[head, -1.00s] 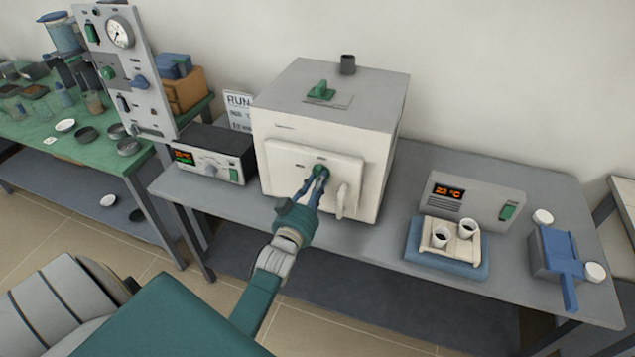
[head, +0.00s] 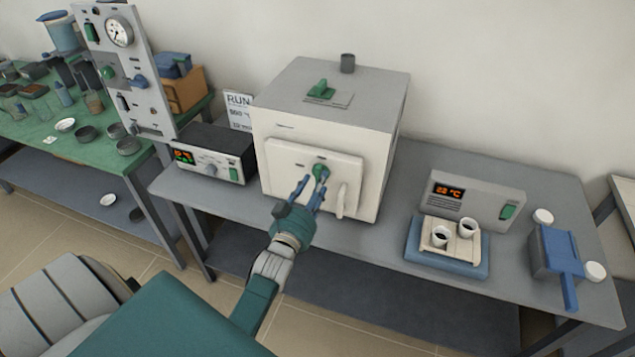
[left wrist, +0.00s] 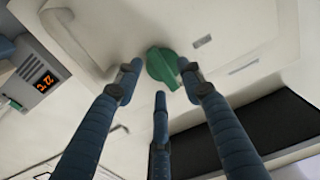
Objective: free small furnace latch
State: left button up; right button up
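The small white furnace (head: 385,190) stands on the grey bench, its front door (head: 285,165) closed against the body. The green latch (head: 320,171) is at the upper middle of the door. It also shows in the left wrist view (left wrist: 162,68). My left gripper (head: 308,188) is in front of the door just below the latch. Its blue fingers are spread, and in the left wrist view (left wrist: 160,82) they stand around the latch with gaps and hold nothing. The latch's exact angle is hard to tell. My right gripper is not in view.
A pale vertical handle (head: 342,200) sticks out at the door's right. A controller box (head: 215,160) stands left of the furnace; another (head: 478,200) stands right, behind crucibles on a blue tray (head: 447,265). A gauge panel (head: 125,70) rises at the left.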

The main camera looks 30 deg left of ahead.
pick_arm(q)
jog(key=v, duration=1)
jog(key=shift+s, duration=0.3)
jog(key=s+d+f+m+g+h+b, duration=0.1)
jog(key=s+d+f+g, duration=0.25)
jog(key=f, duration=0.85)
jog(key=s+d+f+m+g+h+b, duration=0.15)
jog(key=s+d+f, duration=0.25)
jog(key=f, duration=0.8)
jog(key=s+d+f+g+h, duration=0.2)
jog(key=s+d+f+g, duration=0.1)
jog(key=f, duration=0.9)
jog(key=s+f+g+b, duration=0.1)
jog(key=s+f+g, duration=0.1)
jog(key=s+f, duration=0.4)
jog(key=s+f+m+g+b, duration=0.1)
jog(key=s+f+g, duration=0.2)
jog(key=s+f, duration=0.4)
jog(key=s+f+m+g, duration=0.1)
jog(key=s+f+g, duration=0.2)
jog(key=s, duration=1.4)
notch_tip(320, 180, down, 4)
jog(key=shift+s+d+f+b, duration=0.15)
jog(key=shift+s+b, duration=0.05)
jog(key=shift+b, duration=0.2)
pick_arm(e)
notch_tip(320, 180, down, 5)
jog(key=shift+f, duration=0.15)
